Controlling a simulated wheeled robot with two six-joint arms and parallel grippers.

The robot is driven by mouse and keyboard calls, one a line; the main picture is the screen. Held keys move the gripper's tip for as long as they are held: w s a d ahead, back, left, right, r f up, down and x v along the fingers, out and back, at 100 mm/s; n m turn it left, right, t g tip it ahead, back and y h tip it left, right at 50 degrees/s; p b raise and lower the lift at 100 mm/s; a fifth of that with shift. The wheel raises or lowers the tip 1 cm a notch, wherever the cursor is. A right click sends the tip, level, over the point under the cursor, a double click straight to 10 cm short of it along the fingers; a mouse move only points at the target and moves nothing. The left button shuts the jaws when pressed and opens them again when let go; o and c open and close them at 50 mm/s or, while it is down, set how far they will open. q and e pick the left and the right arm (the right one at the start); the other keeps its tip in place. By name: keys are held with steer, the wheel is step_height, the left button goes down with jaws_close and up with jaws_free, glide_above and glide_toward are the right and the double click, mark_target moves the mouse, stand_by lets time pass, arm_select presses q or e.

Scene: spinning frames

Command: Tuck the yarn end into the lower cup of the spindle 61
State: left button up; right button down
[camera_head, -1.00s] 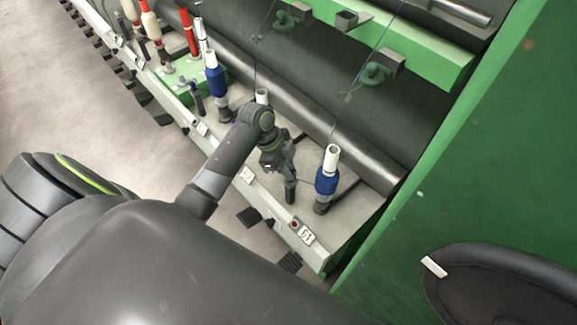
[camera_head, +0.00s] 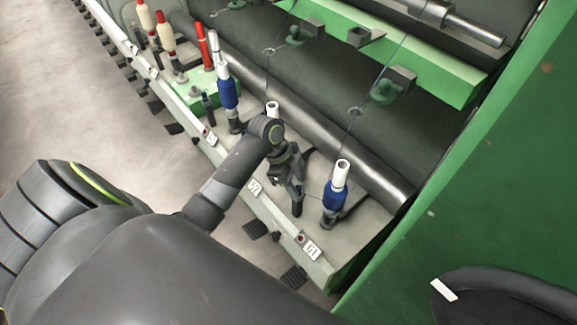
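Spindle 61 stands upright at the right end of the rail, with a blue yarn cop (camera_head: 334,196), a white tube top (camera_head: 342,170) and a dark lower part (camera_head: 329,221). Its number plate (camera_head: 312,250) is in front of it. A thin yarn (camera_head: 380,62) comes down from above through a guide ring towards this spindle. My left gripper (camera_head: 297,207) points down just left of the spindle's lower part, apart from it. A faint thin line seems to run between them. Its finger gap and the yarn end are too small to tell. My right gripper is not in view.
Another blue cop (camera_head: 228,94) and red and cream bobbins (camera_head: 165,33) stand farther left along the rail. A white tube top (camera_head: 272,108) shows behind my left wrist. A metal roller (camera_head: 330,142) runs behind the spindles. A green panel (camera_head: 490,180) closes the right side.

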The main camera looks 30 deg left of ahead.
arm_select(q)
steer(key=v, duration=1.7)
